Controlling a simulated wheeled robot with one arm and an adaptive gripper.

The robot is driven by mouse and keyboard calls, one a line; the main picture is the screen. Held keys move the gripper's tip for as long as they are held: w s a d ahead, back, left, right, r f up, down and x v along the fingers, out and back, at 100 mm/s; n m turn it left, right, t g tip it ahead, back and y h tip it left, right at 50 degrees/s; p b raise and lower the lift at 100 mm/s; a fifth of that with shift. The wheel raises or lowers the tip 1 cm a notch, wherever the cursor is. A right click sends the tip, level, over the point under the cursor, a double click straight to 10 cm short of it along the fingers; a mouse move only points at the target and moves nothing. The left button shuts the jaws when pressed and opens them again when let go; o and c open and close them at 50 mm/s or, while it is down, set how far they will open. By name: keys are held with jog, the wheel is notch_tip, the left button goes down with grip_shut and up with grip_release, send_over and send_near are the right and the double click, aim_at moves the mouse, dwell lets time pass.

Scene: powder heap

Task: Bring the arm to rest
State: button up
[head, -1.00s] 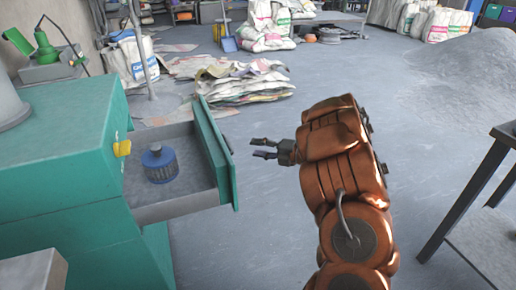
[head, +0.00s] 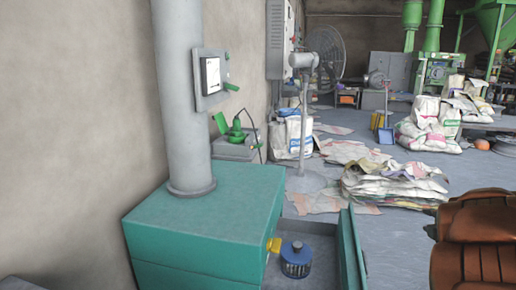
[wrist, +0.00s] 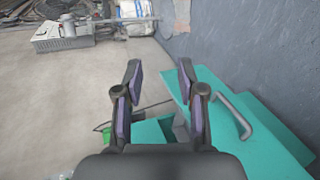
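My arm (head: 475,240), covered in orange-brown, shows at the right edge of the head view. Its end is out of that picture. In the wrist view my gripper (wrist: 159,66) has its two fingers well apart, with nothing between them. Beyond the fingers, a teal panel with a grey bar handle (wrist: 236,116) lies to the right. No contact with it shows.
A teal cabinet (head: 205,222) with a grey column (head: 180,90) stands by the wall. Flattened sacks (head: 395,186) lie beyond on the floor. A fan (head: 326,55) stands at the back.

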jog(key=s+a+r+m+g+h+p, duration=0.2)
jog(key=s+r+m+g+p, duration=0.1)
jog(key=s+r+m+p, duration=0.3)
jog(key=s+a+r+m+g+h+p, duration=0.2)
jog(key=s+r+m+p, duration=0.2)
jog(key=r, duration=0.4)
jog(key=s+a+r+m+g+y+p, duration=0.2)
jog(key=s+a+p, duration=0.3)
jog(key=s+a, duration=0.4)
jog(key=s+a+r+m+g+y+p, duration=0.2)
jog(key=s+a+r+g+p, duration=0.1)
jog(key=s+a, duration=0.7)
jog(key=s+a+r+m+g+y+p, duration=0.2)
jog(key=s+a+g+p, duration=0.3)
jog(key=s, duration=0.7)
jog(key=a+m+p, duration=0.1)
jog(key=a+p, duration=0.1)
jog(key=a, duration=0.2)
jog(key=shift+s+a+r+y, duration=0.2)
jog(key=shift+s+a+y, duration=0.05)
jog(key=shift+s+y, duration=0.15)
